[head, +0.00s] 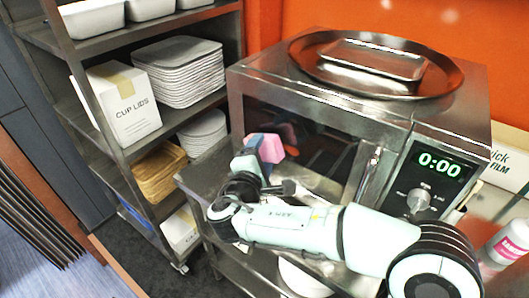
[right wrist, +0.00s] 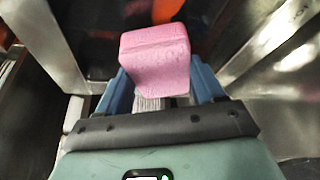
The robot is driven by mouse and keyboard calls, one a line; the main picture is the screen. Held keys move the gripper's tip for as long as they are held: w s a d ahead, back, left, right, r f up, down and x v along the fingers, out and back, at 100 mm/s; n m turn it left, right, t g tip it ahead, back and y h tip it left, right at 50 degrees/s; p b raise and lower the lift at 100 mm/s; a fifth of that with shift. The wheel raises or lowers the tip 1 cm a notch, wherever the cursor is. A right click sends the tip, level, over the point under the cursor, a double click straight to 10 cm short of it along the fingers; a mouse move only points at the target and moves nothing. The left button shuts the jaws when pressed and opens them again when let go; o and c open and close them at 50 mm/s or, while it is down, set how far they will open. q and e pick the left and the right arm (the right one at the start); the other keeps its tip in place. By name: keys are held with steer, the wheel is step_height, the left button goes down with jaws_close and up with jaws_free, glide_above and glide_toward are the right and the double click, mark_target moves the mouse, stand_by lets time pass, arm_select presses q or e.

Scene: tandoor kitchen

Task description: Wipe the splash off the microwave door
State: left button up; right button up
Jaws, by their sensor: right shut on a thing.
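The steel microwave (head: 455,125) stands on a metal stand, its dark door (head: 318,137) facing me and shut. My right gripper (head: 258,155) is in front of the left part of the door. It is shut on a pink sponge (head: 271,149). In the right wrist view the sponge (right wrist: 155,58) sits between the blue fingers, its outer end sticking out past them. I cannot tell whether the sponge touches the door. My left gripper is not in view.
A round steel tray (head: 440,82) with a smaller tray (head: 372,60) lies on the microwave. A shelf rack at left holds a cup lids box (head: 125,108), stacked white trays (head: 180,72) and a basket (head: 158,172). A bottle (head: 510,243) stands at the right.

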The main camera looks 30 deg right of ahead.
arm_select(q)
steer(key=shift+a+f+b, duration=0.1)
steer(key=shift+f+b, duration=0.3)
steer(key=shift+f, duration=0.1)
arm_select(e)
steer(key=shift+s+a+f, duration=0.1)
steer(key=shift+s+a, duration=0.2)
steer(key=shift+a, duration=0.45)
steer(key=shift+s+a+r, duration=0.1)
steer(key=shift+s+a, duration=0.25)
steer(key=shift+a, duration=0.35)
steer(key=shift+s+a+f, duration=0.1)
steer(key=shift+s+a, duration=0.2)
steer(key=shift+a, duration=0.45)
steer(key=shift+a, duration=0.1)
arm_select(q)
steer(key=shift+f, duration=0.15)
arm_select(e)
steer(key=a, duration=0.1)
steer(key=s+a, duration=0.1)
steer(key=shift+a, duration=0.3)
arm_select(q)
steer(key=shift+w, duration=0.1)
